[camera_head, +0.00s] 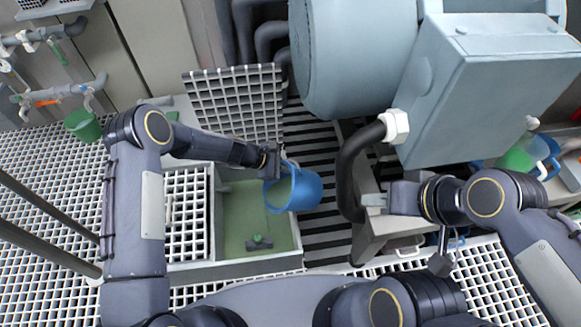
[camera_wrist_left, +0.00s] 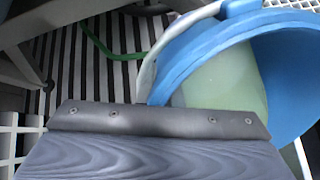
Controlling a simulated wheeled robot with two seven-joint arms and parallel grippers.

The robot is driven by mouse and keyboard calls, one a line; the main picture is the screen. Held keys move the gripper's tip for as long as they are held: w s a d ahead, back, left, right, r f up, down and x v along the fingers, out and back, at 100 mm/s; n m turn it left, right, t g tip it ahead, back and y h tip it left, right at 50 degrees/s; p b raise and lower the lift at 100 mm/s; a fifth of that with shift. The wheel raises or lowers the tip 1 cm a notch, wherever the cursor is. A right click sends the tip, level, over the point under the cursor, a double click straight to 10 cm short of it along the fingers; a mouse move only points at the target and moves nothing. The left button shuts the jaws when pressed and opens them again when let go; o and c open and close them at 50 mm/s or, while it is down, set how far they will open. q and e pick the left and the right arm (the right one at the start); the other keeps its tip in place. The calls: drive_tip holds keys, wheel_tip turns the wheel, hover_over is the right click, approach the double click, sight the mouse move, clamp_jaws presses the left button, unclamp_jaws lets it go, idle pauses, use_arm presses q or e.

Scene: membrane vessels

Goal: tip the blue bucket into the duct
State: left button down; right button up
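The blue bucket (camera_head: 310,190) hangs tilted on its side at the right edge of the open duct (camera_head: 235,268), its mouth facing left toward the duct. My left gripper (camera_head: 274,165) is at the bucket's upper rim and appears shut on it; its fingertips are hidden. The left wrist view shows the bucket (camera_wrist_left: 295,75) close up, with pale green contents inside. The duct has a green floor with a small dark green fitting on it. My right gripper (camera_head: 375,202) is beside a grey cabinet, apart from the bucket; its finger gap is unclear.
A white grating panel (camera_head: 238,100) stands raised behind the duct. A thick black hose (camera_head: 348,170) and a large pale blue tank (camera_head: 355,50) are to the right. A green bucket (camera_head: 82,125) hangs at the far left. Another blue container (camera_head: 545,152) stands at the right.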

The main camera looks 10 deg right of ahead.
use_arm(q)
drive_tip(key=shift+a+f+h+b, duration=0.2)
drive_tip(key=shift+h+b, duration=0.2)
drive_tip(key=shift+b, duration=0.5)
drive_tip(key=shift+a+h+b, duration=0.25)
drive_tip(key=shift+h+b, duration=0.35)
drive_tip(key=shift+b, duration=0.4)
drive_tip(key=shift+r, duration=0.1)
drive_tip(key=shift+s+a+f+h+b, duration=0.1)
drive_tip(key=shift+a+f+h+b, duration=0.25)
drive_tip(key=shift+b, duration=0.65)
drive_tip(key=shift+a+h+b, duration=0.25)
drive_tip(key=shift+h+b, duration=0.4)
drive_tip(key=shift+b, duration=0.35)
drive_tip(key=shift+a+f, duration=0.1)
